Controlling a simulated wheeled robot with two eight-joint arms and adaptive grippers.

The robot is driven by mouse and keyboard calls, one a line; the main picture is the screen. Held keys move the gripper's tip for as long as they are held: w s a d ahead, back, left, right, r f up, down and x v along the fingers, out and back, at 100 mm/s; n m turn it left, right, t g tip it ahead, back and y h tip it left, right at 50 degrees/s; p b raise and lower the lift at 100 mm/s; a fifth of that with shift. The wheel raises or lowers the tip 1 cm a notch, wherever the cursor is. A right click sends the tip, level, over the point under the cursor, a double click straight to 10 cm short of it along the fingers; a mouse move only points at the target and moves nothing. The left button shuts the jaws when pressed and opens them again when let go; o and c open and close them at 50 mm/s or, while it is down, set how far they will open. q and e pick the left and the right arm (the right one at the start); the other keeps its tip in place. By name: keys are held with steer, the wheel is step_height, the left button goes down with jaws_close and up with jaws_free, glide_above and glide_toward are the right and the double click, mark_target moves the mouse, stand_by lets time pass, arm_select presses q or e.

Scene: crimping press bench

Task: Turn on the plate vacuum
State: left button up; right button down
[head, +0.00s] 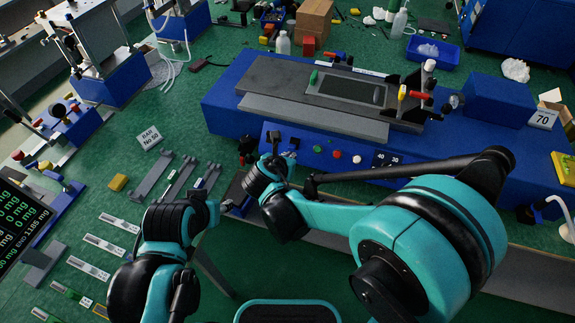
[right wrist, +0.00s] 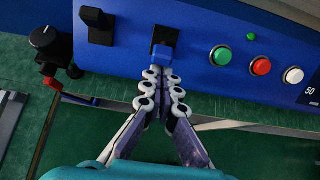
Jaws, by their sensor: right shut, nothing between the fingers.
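The blue machine's front panel (head: 300,160) carries two black switches, the left switch (right wrist: 97,25) and the right switch (right wrist: 164,38). No label shows which one is the plate vacuum. My right gripper (right wrist: 161,76) is shut and empty, its tips just below the right switch in the right wrist view. A blue piece between tips and switch makes it unclear whether they touch. In the head view the right gripper (head: 285,161) is at the panel's left part. My left gripper (head: 228,204) is lower left, small and dark, its jaws unclear.
Right of the switches are a green button (right wrist: 221,56), a red button (right wrist: 261,66) and a white button (right wrist: 293,75). A black knob (right wrist: 43,37) stands left of the panel. Metal brackets and labelled strips lie on the green mat to the left.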

steer(key=shift+w+r, duration=0.15)
stand_by(0.3)
